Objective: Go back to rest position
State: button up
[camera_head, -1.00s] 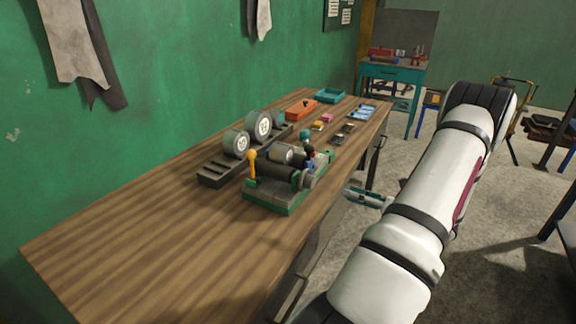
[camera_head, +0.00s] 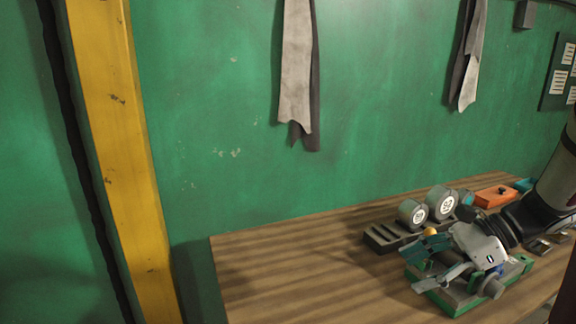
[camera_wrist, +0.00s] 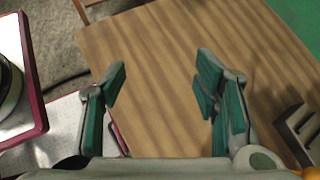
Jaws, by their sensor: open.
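My gripper (camera_head: 437,262) is at the right in the head view, over the wooden workbench (camera_head: 290,262) and in front of the green-based machine (camera_head: 452,303), part of which it hides. In the wrist view my gripper (camera_wrist: 160,85) has its two teal-padded fingers spread wide with nothing between them. Bare bench top (camera_wrist: 150,40) shows beyond the fingers. Whether the fingers touch the machine cannot be told from the head view.
A dark slotted rack (camera_head: 385,238) with grey rolls (camera_head: 441,203) stands behind the machine. An orange box (camera_head: 495,196) is farther right. A yellow post (camera_head: 118,150) rises at the left. Grey cloths (camera_head: 297,75) hang on the green wall. The bench's left part is clear.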

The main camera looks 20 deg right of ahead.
jog(key=s+a+r+n+h, duration=0.4)
jog(key=s+a+n, duration=0.1)
jog(key=a+n, duration=0.4)
jog(key=s+a+r+n+h, duration=0.3)
jog(key=s+a+n+h, duration=0.2)
jog(key=a+n, duration=0.4)
jog(key=shift+s+a+r+n, duration=0.15)
jog(key=shift+a+r+n, duration=0.2)
jog(key=shift+n, duration=1.95)
jog(key=shift+d, duration=0.1)
